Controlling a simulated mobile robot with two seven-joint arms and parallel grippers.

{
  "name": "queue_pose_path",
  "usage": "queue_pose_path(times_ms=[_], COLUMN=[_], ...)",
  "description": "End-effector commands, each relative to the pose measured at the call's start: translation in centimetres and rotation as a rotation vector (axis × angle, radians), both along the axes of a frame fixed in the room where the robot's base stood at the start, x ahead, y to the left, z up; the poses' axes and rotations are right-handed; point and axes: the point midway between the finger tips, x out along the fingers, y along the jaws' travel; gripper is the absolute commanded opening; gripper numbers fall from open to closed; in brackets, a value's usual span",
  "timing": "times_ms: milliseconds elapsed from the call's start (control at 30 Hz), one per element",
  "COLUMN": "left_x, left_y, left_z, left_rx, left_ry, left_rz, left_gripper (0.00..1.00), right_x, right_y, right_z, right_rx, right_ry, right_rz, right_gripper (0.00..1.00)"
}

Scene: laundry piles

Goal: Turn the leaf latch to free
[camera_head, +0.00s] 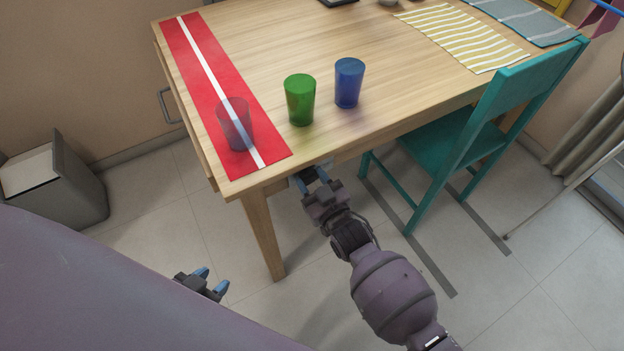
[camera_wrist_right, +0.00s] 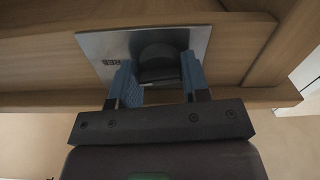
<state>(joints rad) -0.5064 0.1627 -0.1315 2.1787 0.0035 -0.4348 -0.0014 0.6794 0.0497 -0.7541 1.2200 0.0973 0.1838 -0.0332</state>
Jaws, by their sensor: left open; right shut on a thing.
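The leaf latch shows in the right wrist view as a dark round knob (camera_wrist_right: 158,62) on a grey metal plate (camera_wrist_right: 100,45), fixed to the wood under the table's edge. Small lettering marks the plate. My right gripper (camera_wrist_right: 158,82) is shut on the knob, with a blue finger on each side of it. In the head view my right gripper (camera_head: 314,178) reaches to the table's front edge, and the knob is mostly hidden there. My left gripper (camera_head: 212,284) is open and empty, low over the floor at the left, away from the table.
The wooden table (camera_head: 400,125) carries a red runner (camera_head: 190,60), a clear cup (camera_head: 235,124), a green cup (camera_head: 300,100) and a blue cup (camera_head: 349,83). A teal chair (camera_head: 470,140) stands at the right. A grey bin (camera_head: 75,190) stands at the left.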

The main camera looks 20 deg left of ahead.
Motion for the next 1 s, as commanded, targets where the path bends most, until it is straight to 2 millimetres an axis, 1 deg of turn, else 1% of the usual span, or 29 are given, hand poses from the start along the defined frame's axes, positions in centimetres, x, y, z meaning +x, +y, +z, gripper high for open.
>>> queue_pose_path(times_ms=[200, 400, 867, 900, 967, 1000], left_x=[0.40, 0.81, 0.34, 0.26, 0.16, 0.09], left_y=[-0.10, -0.18, -0.03, -0.01, 0.01, 0.03], left_z=[0.14, 0.30, 0.14, 0.10, 0.03, -0.01], left_rx=[-0.001, -0.003, 0.000, 0.000, 0.000, 0.001], left_ry=[-0.008, -0.016, -0.006, -0.005, -0.002, 0.000], left_rz=[-0.002, -0.004, -0.001, 0.000, 0.000, 0.001], left_gripper=[0.43, 0.43, 0.43, 0.43, 0.43, 0.43], right_x=[-0.02, -0.01, -0.01, -0.01, -0.01, -0.01], right_y=[-0.02, -0.03, -0.03, -0.03, -0.03, -0.03], right_z=[-0.07, -0.06, -0.05, -0.05, -0.04, -0.04], right_rx=[0.060, 0.087, 0.093, 0.093, 0.094, 0.094], right_ry=[0.077, 0.112, 0.121, 0.121, 0.121, 0.121], right_rz=[0.000, 0.000, 0.000, 0.000, 0.000, 0.000], right_gripper=[0.19, 0.19, 0.19, 0.47, 0.56, 0.63])
